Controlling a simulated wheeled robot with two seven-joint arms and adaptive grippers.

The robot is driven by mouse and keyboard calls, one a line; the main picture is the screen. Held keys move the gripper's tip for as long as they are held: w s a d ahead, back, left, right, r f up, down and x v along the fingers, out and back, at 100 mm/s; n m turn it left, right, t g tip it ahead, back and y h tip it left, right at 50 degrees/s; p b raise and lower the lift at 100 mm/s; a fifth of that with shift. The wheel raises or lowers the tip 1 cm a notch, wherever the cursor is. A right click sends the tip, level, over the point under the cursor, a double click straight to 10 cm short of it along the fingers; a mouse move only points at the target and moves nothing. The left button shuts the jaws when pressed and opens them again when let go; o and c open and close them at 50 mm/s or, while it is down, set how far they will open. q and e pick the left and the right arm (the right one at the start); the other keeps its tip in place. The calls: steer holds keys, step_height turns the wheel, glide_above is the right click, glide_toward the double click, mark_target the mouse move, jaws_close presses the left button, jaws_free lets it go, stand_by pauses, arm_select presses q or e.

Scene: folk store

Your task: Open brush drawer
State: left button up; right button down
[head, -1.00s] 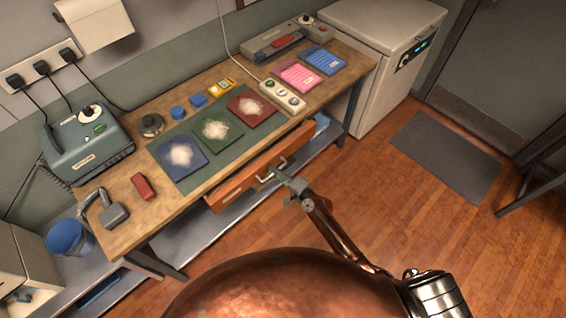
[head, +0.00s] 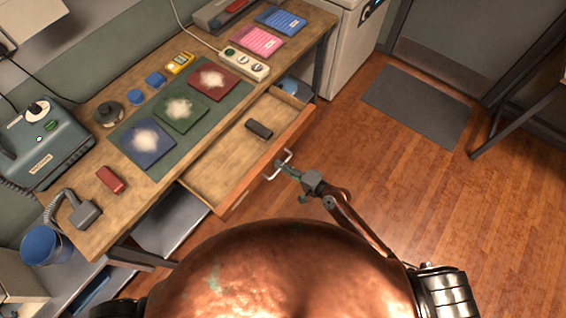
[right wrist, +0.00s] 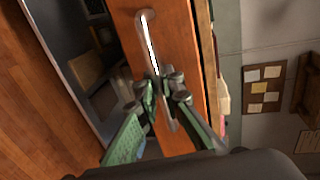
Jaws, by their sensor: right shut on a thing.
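The wooden drawer (head: 215,172) under the workbench is pulled well out. A dark brush-like block (head: 259,129) lies inside it, toward the back right. The drawer's orange-brown front (head: 262,168) carries a metal bar handle (head: 284,163). My right gripper (head: 284,170) is shut on this handle. In the right wrist view, the fingers (right wrist: 164,92) close around the handle (right wrist: 149,40) against the drawer front (right wrist: 185,60). My left gripper is not in view.
The workbench (head: 75,235) holds a green mat (head: 130,130) with three powder-topped squares, a power strip (head: 243,64), a red block (head: 110,179) and a grey-blue machine (head: 42,145). Open wooden floor (head: 420,220) lies right of the drawer, with a grey mat (head: 417,105).

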steer(key=c, duration=2.3)
jaws_free()
steer(key=shift+c, duration=0.2)
steer(key=shift+s+d, duration=0.1)
steer(key=v, duration=1.1)
steer(key=shift+s+d, duration=0.25)
steer(key=shift+s, duration=0.05)
